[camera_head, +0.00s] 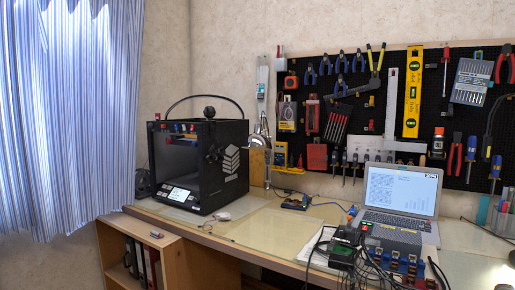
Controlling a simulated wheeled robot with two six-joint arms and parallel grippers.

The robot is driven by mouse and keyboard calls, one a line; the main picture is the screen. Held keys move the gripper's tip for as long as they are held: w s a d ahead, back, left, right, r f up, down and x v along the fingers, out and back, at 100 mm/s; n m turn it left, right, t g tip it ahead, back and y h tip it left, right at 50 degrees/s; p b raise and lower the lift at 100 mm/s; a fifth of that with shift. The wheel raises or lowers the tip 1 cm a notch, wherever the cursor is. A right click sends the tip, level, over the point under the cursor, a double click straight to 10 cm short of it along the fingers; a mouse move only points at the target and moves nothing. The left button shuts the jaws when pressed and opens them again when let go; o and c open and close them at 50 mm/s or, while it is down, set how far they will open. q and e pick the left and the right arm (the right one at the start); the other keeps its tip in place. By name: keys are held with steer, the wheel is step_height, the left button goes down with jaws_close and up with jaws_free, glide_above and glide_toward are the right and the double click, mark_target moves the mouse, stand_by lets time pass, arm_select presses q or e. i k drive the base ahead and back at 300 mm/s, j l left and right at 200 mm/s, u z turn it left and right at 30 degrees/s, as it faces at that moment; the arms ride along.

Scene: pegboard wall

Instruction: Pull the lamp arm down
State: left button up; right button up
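A small metallic desk lamp stands behind the workbench, just right of the black box-shaped 3D printer (200,165). Its rounded silver head (257,141) is beside the printer's upper right side. The thin lamp arm (265,122) rises close to the wall and is hard to make out in detail. Neither of my grippers shows in the head view, so nothing is seen touching the lamp.
A pegboard (375,105) full of hand tools hangs behind the bench. An open laptop (400,195) stands at right, with a tangle of cables and electronics (365,250) before it. The bench top (265,228) between printer and cables is mostly clear. A striped curtain (70,110) hangs left.

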mark_target(262, 117)
steer(key=i+j, duration=0.25)
steer(key=i, duration=0.15)
steer(key=i+j+u, duration=0.1)
steer(key=i+j, duration=0.4)
steer(key=i, duration=0.3)
